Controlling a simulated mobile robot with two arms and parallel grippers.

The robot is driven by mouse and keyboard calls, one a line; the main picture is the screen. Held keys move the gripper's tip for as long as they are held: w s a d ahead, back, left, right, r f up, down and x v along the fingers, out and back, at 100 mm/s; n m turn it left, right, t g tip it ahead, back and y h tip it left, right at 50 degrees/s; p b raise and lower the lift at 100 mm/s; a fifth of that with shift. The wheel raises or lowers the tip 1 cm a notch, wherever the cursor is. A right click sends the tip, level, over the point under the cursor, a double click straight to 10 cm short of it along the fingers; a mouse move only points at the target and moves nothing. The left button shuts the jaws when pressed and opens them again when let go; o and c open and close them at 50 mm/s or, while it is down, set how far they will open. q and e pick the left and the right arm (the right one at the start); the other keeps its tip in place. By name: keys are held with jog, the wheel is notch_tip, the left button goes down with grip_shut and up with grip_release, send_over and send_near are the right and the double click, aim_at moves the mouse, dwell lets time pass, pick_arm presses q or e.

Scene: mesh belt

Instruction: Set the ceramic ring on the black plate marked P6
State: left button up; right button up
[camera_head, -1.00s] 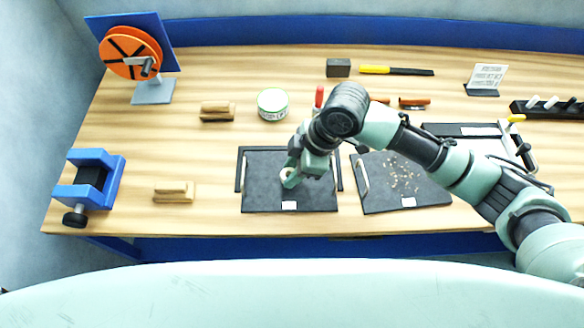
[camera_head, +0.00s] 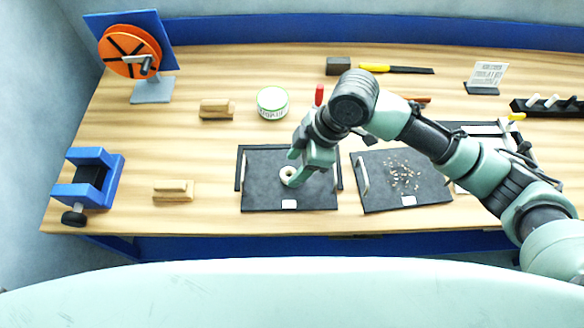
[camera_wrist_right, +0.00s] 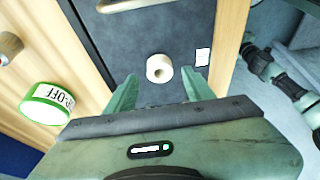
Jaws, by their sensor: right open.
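The ceramic ring (camera_head: 288,174) is a small pale ring with a dark hole. It lies on the left black plate (camera_head: 262,193), near the middle; in the wrist view the ring (camera_wrist_right: 159,68) shows whole on the dark plate (camera_wrist_right: 115,45). The white label on that plate is too small to read. My right gripper (camera_head: 295,168) is open and empty. Its two green fingers (camera_wrist_right: 160,88) stand apart, with the ring just beyond their tips. My left gripper is not in view.
A second black plate (camera_head: 385,197) with scattered bits lies to the right. Behind are a white tin with a green rim (camera_head: 272,103) and a red-handled tool (camera_head: 319,95). Wooden blocks (camera_head: 173,191) and a blue vise (camera_head: 110,180) stand at left. Bare table lies between them.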

jog(key=v, duration=0.9)
jog(key=shift+d+r+b, duration=0.15)
jog(key=shift+r+b, duration=0.1)
jog(key=shift+b, duration=0.2)
